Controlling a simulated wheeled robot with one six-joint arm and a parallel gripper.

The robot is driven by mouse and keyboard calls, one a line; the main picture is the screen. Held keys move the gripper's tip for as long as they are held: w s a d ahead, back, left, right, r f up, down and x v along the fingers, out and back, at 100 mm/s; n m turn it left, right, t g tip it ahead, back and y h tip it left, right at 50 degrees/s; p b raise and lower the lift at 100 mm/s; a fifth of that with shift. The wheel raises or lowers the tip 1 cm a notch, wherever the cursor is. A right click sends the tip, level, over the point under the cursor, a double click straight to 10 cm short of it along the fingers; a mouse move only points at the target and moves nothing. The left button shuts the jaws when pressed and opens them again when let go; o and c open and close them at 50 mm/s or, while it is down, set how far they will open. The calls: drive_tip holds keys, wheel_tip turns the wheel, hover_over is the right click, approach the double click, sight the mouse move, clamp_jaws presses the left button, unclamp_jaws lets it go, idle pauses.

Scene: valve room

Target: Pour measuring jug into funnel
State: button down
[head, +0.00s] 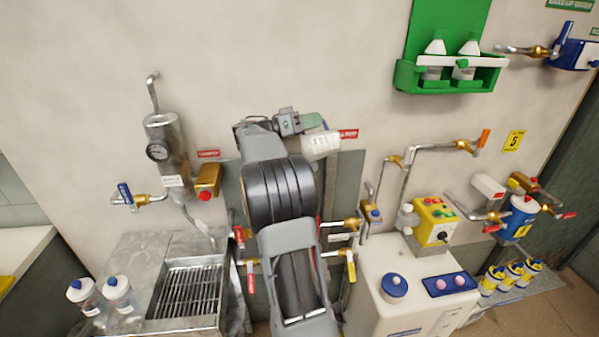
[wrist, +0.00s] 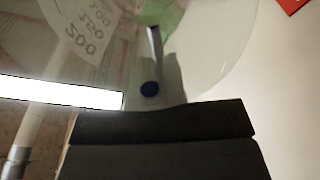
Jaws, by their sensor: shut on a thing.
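My gripper (head: 300,123) is raised in front of the wall and is shut on the measuring jug (head: 323,145). In the head view the jug is a small pale body below and right of the gripper, with a green part beside the jaws. In the wrist view the clear jug (wrist: 85,35) fills the upper left, with marks such as 150 and 200 printed on it. A dark jaw (wrist: 160,135) lies across the bottom there. I cannot tell how far the jug tilts or what it holds. I cannot make out a funnel for sure; my arm hides part of the scene.
A steel sink with a grate (head: 188,292) and two bottles (head: 117,290) stand at lower left. A white cabinet (head: 400,312) with a blue-lidded opening (head: 393,287) stands at lower right. Pipes, valves and a yellow control box (head: 433,222) project from the wall. A green shelf (head: 450,77) hangs above.

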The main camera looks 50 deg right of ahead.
sight(326, 124)
drive_tip(key=shift+w+a+r+g+h+b, duration=0.2)
drive_tip(key=shift+a+r+h+b, duration=0.1)
drive_tip(key=shift+r, duration=0.15)
drive_tip(key=shift+w+a+r+g+h+b, duration=0.2)
drive_tip(key=shift+a+r+h+b, duration=0.1)
drive_tip(key=shift+r, duration=0.1)
drive_tip(key=shift+s+d+y+p, duration=0.2)
drive_tip(key=shift+d+y+p, duration=0.1)
drive_tip(key=shift+p, duration=0.5)
drive_tip(key=s+d+f+t+y+p, duration=0.1)
drive_tip(key=p, duration=0.1)
drive_tip(key=s+d+f+t+y+p, duration=0.1)
drive_tip(key=p, duration=0.2)
drive_tip(key=shift+d+t+y, duration=0.25)
drive_tip(key=shift+t+y, duration=0.05)
drive_tip(key=shift+y, duration=0.1)
drive_tip(key=shift+f, duration=0.4)
drive_tip(key=shift+s+d+r+y+p, duration=0.1)
drive_tip(key=shift+d+y+p, duration=0.15)
drive_tip(key=shift+p, duration=0.35)
drive_tip(key=shift+s+d+t+y, duration=0.25)
drive_tip(key=shift+t, duration=0.05)
drive_tip(key=s+d+f+t+y+p, duration=0.5)
drive_tip(key=d+f+t+y, duration=0.4)
drive_tip(key=f+y, duration=0.2)
drive_tip(key=shift+s+f+t+y, duration=0.15)
drive_tip(key=shift+s+t+y, duration=0.15)
drive_tip(key=shift+s+y, duration=0.55)
